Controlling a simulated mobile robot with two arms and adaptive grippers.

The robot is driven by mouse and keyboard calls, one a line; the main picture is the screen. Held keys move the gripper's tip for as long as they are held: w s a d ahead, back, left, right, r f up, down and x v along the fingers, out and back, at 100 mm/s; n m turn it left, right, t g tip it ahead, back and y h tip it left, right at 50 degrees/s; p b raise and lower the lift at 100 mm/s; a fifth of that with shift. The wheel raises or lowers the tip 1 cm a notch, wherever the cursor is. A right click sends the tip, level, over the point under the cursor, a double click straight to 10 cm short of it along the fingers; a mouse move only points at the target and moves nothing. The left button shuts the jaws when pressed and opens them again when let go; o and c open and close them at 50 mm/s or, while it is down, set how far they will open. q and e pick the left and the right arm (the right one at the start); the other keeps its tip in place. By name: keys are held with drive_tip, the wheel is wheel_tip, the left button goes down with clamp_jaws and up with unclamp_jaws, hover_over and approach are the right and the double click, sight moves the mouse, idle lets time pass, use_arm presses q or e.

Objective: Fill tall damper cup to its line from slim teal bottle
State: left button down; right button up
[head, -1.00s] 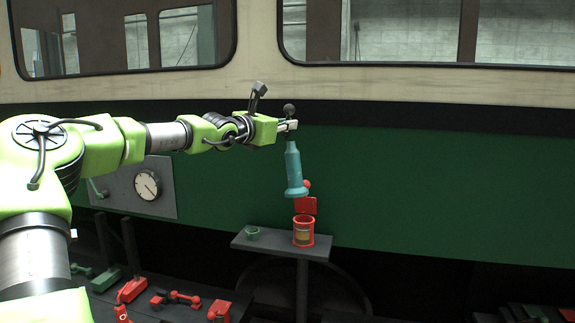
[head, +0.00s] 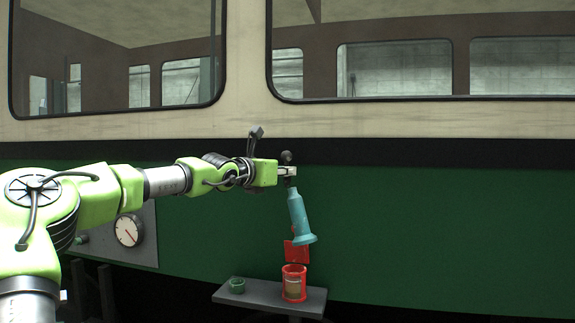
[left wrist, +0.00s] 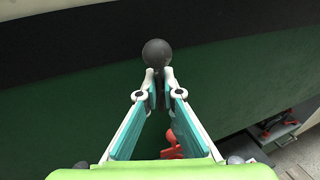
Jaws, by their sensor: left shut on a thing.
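The slim teal bottle (head: 300,218) hangs from my left gripper (head: 289,171), slightly tilted, its wide end down and to the right. My right gripper is not in view.
The grey shelf (head: 268,298) also bears a small green cup (head: 237,285) left of the red one. A red plate (head: 297,251) stands behind the red cup. The green tram side (head: 430,230) rises close behind. A dial gauge (head: 129,230) is at the left.

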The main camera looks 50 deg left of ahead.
use_arm(q)
drive_tip(key=f+n, duration=0.1)
drive_tip(key=f, duration=0.1)
drive_tip(key=f+n, duration=0.1)
drive_tip(key=f, duration=0.1)
drive_tip(key=a+f, duration=0.1)
drive_tip(key=f, duration=0.1)
drive_tip(key=shift+f+n+h, duration=0.2)
drive_tip(key=shift+n+h, duration=0.2)
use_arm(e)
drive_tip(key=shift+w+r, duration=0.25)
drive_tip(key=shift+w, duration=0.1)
use_arm(q)
drive_tip(key=shift+s+f, duration=0.1)
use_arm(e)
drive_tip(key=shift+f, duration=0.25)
use_arm(q)
drive_tip(key=shift+f+b, duration=0.1)
drive_tip(key=shift+b, duration=0.25)
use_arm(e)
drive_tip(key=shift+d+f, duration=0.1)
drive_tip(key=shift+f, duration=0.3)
